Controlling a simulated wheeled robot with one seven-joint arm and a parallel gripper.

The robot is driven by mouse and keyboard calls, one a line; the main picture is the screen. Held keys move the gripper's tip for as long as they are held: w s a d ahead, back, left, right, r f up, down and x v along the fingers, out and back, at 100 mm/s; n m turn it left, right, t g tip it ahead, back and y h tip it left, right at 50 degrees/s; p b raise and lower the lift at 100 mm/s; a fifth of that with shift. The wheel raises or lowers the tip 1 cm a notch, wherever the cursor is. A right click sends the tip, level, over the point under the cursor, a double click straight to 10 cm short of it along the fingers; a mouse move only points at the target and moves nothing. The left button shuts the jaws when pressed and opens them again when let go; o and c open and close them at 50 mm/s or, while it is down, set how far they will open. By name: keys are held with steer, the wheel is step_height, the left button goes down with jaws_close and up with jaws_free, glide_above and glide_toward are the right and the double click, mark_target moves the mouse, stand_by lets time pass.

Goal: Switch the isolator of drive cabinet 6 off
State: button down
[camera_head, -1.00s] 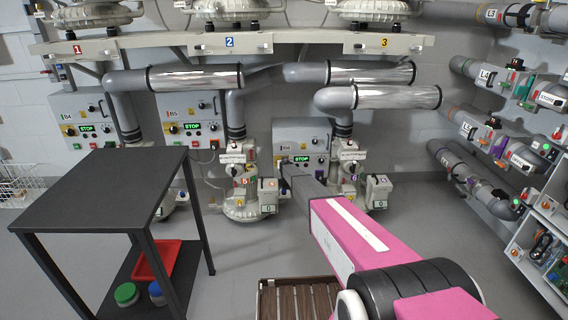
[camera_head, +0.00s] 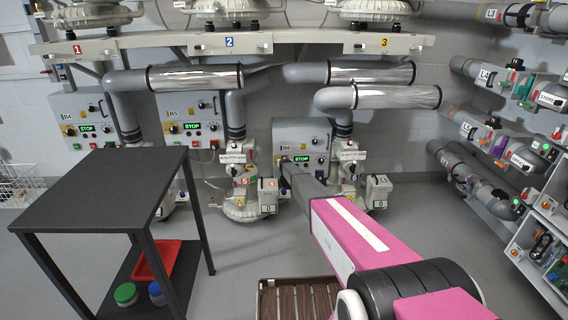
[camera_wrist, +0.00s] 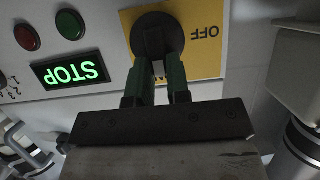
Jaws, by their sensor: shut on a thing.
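Drive cabinet 6 (camera_head: 312,133) is a light grey box on the back wall, labelled B6, with a lit green STOP display (camera_head: 301,159). In the wrist view, upside down, its isolator is a black round knob (camera_wrist: 152,30) on a yellow plate (camera_wrist: 205,55) with the word OFF beside it. My gripper (camera_wrist: 160,70) is shut on the isolator knob, with its green-sided fingers at the knob's lower part. The knob's handle is partly hidden between the fingers, so its exact setting cannot be told. In the head view my arm hides the gripper and isolator.
A red button (camera_wrist: 27,37) and a green button (camera_wrist: 70,24) sit beside the yellow plate. Blower 6 (camera_head: 350,170) stands close to the right of my arm. A black table (camera_head: 110,185) is at the left; grey floor lies between.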

steer(key=n+h, duration=0.1)
steer(key=n, duration=0.1)
steer(key=a+f+n+h, duration=0.1)
steer(key=n+h, duration=0.1)
steer(key=n, duration=0.1)
steer(key=a+n+t+h, duration=0.1)
steer(key=n+h, duration=0.1)
steer(key=n, duration=0.1)
steer(key=shift+a+f, duration=0.2)
steer(key=shift+a, duration=0.05)
stand_by(0.6)
steer(key=shift+n, duration=0.3)
